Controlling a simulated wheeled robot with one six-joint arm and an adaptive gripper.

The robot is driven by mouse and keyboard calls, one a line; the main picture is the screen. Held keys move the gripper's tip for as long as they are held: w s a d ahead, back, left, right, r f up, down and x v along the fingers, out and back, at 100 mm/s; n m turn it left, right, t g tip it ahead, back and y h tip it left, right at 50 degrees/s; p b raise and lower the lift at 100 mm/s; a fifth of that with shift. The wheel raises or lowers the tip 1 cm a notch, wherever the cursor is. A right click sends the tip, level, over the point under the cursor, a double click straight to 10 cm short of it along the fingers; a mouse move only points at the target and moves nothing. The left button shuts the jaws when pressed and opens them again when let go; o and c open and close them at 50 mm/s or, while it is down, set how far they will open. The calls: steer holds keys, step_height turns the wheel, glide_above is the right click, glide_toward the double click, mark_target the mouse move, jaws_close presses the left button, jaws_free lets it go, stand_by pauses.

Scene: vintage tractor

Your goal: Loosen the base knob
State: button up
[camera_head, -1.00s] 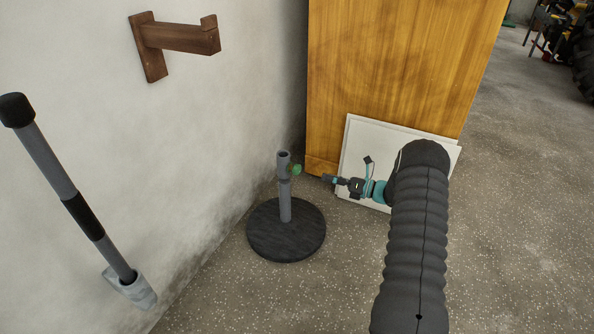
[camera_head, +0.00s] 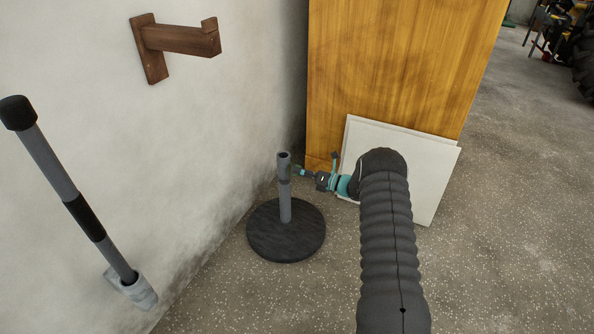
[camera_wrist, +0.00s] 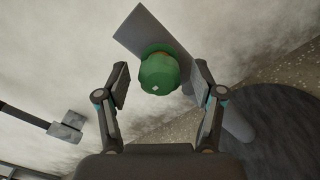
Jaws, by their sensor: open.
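The base knob (camera_wrist: 158,73) is green and sits on the side of a grey upright tube (camera_head: 285,198). The tube stands on a round black base (camera_head: 270,238) on the floor. In the wrist view the knob lies between my gripper's two open fingers (camera_wrist: 160,84), with a gap on each side and the tube (camera_wrist: 150,30) behind it. In the head view my gripper (camera_head: 299,171) is at the right side of the tube top and hides most of the knob.
A wooden cabinet (camera_head: 390,70) and leaning white panels (camera_head: 420,165) stand behind my arm. A grey pole (camera_head: 65,190) with black grips leans at the left in a pale holder (camera_head: 135,290). A wooden bracket (camera_head: 180,38) is on the wall.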

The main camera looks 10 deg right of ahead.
steer(key=shift+w+a, duration=0.35)
steer(key=shift+a, duration=0.1)
steer(key=c, duration=1.2)
steer(key=shift+f+b, duration=0.1)
steer(key=shift+b, duration=0.4)
